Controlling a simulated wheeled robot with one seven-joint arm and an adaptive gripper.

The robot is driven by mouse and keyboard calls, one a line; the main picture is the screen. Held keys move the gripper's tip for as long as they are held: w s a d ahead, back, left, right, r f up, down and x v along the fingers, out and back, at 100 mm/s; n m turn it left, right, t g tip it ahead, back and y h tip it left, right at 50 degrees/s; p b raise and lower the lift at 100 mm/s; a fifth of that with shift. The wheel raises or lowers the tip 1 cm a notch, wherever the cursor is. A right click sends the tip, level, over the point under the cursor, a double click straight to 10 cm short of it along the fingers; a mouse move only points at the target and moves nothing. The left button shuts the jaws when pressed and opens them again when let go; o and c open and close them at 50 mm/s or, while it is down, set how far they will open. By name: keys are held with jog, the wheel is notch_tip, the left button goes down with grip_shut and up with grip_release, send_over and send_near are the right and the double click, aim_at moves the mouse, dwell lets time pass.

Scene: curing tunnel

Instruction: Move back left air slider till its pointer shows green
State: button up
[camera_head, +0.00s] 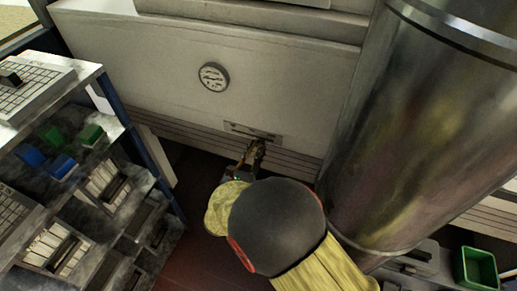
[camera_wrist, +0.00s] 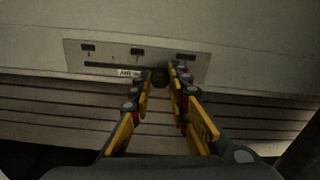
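The air slider panel (camera_head: 233,127) is a pale plate low on the white tunnel wall. In the wrist view the panel (camera_wrist: 75,57) has a long dark slot, three small dark marks above it and a white label that seems to read AIR. The slider's round dark knob (camera_wrist: 159,78) stands right of the label. My gripper (camera_wrist: 160,75) has its yellow and dark fingers on either side of the knob, narrowed onto it with hardly any gap. In the head view my gripper (camera_head: 256,147) reaches the panel's lower edge. Pointer and green mark are too small to read.
A round white dial (camera_head: 213,77) is on the wall above the panel. A large metal cylinder (camera_head: 420,120) stands close on the right. A shelf rack (camera_head: 110,95) with bins stands on the left. A green bin (camera_head: 476,268) is at the lower right.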

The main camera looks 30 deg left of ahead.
jog(key=o, duration=0.5)
jog(key=shift+s, duration=0.1)
jog(key=s+d, duration=0.1)
jog(key=s, duration=1)
jog(key=shift+s, duration=0.35)
